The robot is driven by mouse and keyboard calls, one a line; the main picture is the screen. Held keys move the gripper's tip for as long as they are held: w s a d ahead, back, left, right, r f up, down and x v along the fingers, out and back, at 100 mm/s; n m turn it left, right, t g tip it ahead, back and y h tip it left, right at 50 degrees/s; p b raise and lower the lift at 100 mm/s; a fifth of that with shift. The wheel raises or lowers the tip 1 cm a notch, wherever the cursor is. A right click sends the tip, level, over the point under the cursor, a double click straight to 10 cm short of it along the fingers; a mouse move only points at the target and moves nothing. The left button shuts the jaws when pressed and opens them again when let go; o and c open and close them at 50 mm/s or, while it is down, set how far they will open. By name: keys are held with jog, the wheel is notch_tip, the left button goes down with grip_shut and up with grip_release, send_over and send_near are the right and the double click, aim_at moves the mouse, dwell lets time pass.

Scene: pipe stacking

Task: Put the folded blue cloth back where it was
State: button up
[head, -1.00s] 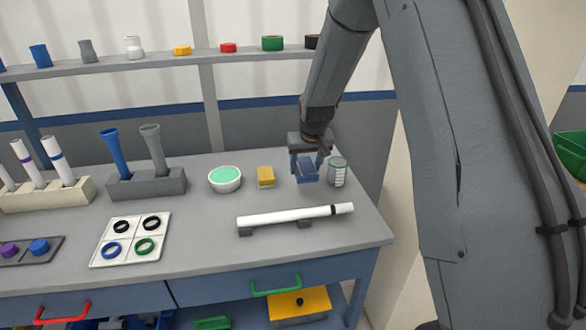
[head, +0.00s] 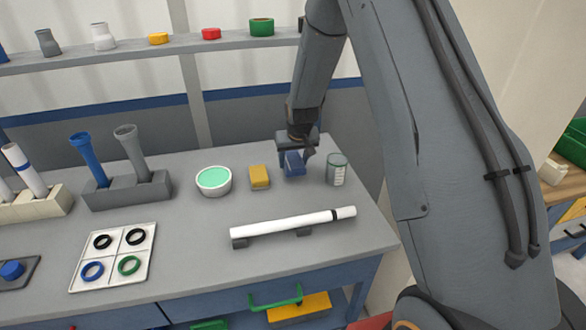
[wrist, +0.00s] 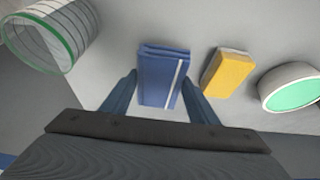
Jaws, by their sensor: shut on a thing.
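The folded blue cloth (head: 294,164) is between the fingers of my gripper (head: 293,156), which is shut on it. It appears held a little above the grey table, between a yellow sponge-like block (head: 259,177) and a clear cup with a green rim (head: 337,170). In the wrist view the cloth (wrist: 160,75) has a pale stripe and sits between my two fingers (wrist: 160,96). The underside of the cloth is hidden.
A white bowl with green contents (head: 213,180) stands left of the yellow block. A white tube (head: 290,223) lies on supports in front. A tray with rings (head: 113,255) is at the left front. A shelf (head: 130,52) runs behind.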

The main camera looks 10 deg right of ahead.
aim_at(294, 164)
jog(key=shift+f+p, duration=0.6)
jog(key=shift+f, duration=1.45)
jog(key=shift+f, duration=0.15)
jog(key=o, duration=1)
jog(key=shift+s+r, duration=0.15)
jog(key=shift+r, duration=0.35)
jog(key=b+v, duration=0.4)
jog(key=v, duration=0.7)
jog(key=s+r+g, duration=0.1)
jog(key=s, duration=0.8)
jog(key=s+r+g, duration=0.1)
jog(key=s, duration=0.9)
jog(key=s+r+g, duration=0.1)
jog(key=s+r, duration=0.1)
jog(key=s, duration=0.8)
jog(key=shift+s+a, duration=0.1)
